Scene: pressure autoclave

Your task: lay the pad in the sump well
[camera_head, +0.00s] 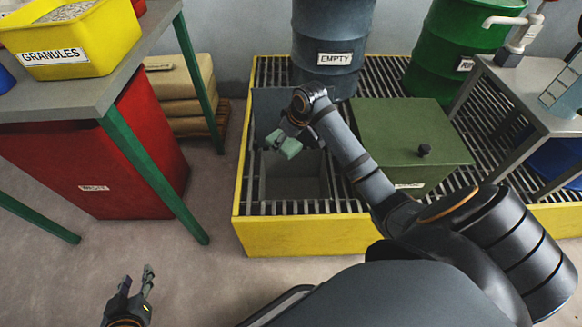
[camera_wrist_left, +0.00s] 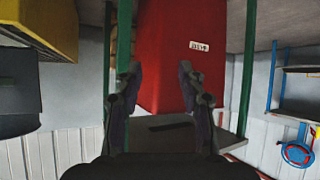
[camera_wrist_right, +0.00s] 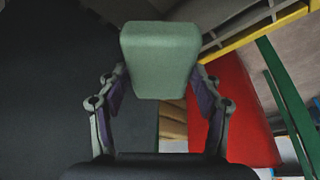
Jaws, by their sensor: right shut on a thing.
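A light green pad (camera_head: 284,144) is held by my right gripper (camera_head: 292,133) above the sump well (camera_head: 292,183), a square opening in the slatted grating. The pad looks tilted in the head view and is apart from the well's floor. In the right wrist view the pad (camera_wrist_right: 160,55) sits between the fingers of my right gripper (camera_wrist_right: 160,78). The gripper and pad hide part of the well's back. My left gripper (camera_head: 137,281) is open and empty over the floor at the lower left. Its spread fingers show in the left wrist view (camera_wrist_left: 160,75).
A grey plate (camera_head: 270,106) stands at the well's back edge. A green box (camera_head: 408,135) stands right of the well on the yellow-rimmed platform (camera_head: 310,236). A blue "EMPTY" drum (camera_head: 330,30) stands behind. A table and red bin (camera_head: 105,165) are at left.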

